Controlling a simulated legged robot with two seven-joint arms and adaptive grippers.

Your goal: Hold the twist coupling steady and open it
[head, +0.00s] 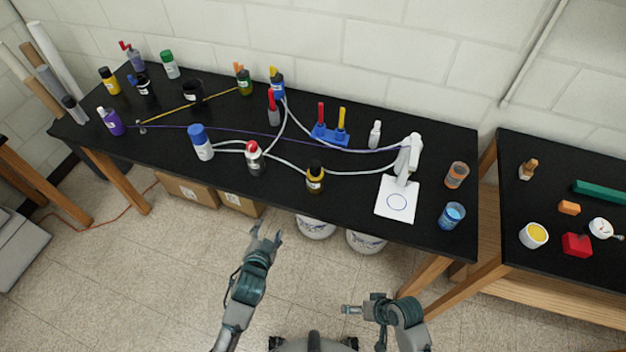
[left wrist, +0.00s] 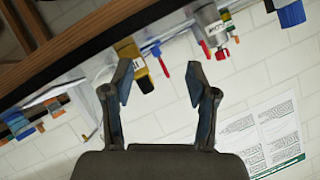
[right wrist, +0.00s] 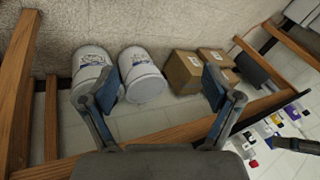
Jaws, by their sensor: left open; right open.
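I cannot clearly pick out the twist coupling in any view. Two white hoses (head: 330,172) and a thin purple line (head: 270,133) run across the black table (head: 290,198) to a white upright device (head: 409,155). My left gripper (head: 265,234) is open and empty, in front of the table's near edge; its spread fingers show in the left wrist view (left wrist: 160,82). My right gripper (head: 350,310) is lower and further right, above the floor, apart from the table. It is open and empty in the right wrist view (right wrist: 160,86).
Bottles stand along the table, including a blue-capped white one (head: 201,143), a red-capped one (head: 254,158) and a black-and-yellow one (head: 315,177). Cups stand near the right end. White buckets (right wrist: 143,75) and cardboard boxes (right wrist: 186,72) sit underneath. A second table (head: 560,190) is at right.

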